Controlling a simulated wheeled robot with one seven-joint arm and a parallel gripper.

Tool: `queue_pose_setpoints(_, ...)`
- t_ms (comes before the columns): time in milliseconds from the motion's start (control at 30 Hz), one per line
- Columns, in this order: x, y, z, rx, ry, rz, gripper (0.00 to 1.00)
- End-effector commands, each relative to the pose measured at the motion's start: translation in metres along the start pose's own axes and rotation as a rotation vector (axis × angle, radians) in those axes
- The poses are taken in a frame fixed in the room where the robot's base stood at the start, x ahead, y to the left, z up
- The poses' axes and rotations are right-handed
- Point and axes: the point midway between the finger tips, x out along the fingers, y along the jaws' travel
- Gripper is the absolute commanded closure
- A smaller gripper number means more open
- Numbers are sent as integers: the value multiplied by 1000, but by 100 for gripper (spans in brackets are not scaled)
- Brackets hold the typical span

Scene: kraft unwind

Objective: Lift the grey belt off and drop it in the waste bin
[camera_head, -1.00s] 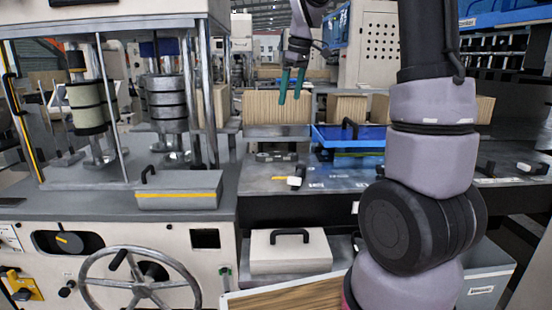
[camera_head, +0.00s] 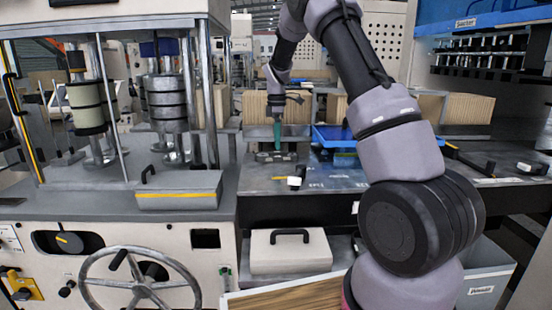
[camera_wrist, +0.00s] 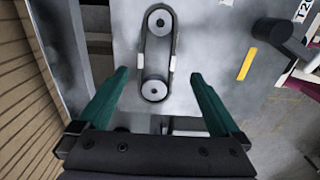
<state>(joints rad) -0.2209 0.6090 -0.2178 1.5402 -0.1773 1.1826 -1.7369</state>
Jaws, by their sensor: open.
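The grey belt (camera_wrist: 143,45) is a dark loop around two pale round pulleys (camera_wrist: 159,23), (camera_wrist: 154,90) on a grey metal plate (camera_wrist: 205,45). Small white tabs sit against both its sides. In the head view the pulley unit (camera_head: 270,157) is small, and the belt is hard to make out. My gripper (camera_wrist: 160,75) is open and empty, with green fingers spread to either side of the belt's near end, apart from it. In the head view my gripper (camera_head: 277,147) points down just over the unit. A grey bin (camera_head: 490,272) with a white label stands low at right, partly behind my arm; its label is unreadable.
A blue tray (camera_head: 328,137) lies right of the unit. A black-and-white handle (camera_head: 296,180) and a yellow strip (camera_wrist: 248,63) are close by. A lidded box with a black handle (camera_head: 288,253) stands below. Kraft-coloured stacks (camera_head: 255,107) stand behind.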

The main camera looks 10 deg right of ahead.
Motion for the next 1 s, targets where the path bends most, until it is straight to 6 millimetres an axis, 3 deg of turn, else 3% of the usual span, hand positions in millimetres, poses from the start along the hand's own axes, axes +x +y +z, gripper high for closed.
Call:
queue_pose_setpoints(300, 43, 4, -1, 1, -2, -3, 0)
queue_pose_setpoints(633, 51, 5, -1, 1, 0, -1, 0)
queue_pose_setpoints(667, 51, 5, -1, 2, 0, -1, 8)
queue_pose_setpoints(867, 51, 5, -1, 1, 0, -1, 84)
queue_pose_setpoints(900, 51, 5, -1, 1, 0, -1, 90)
queue_pose_setpoints(1000, 51, 5, -1, 1, 0, -1, 90)
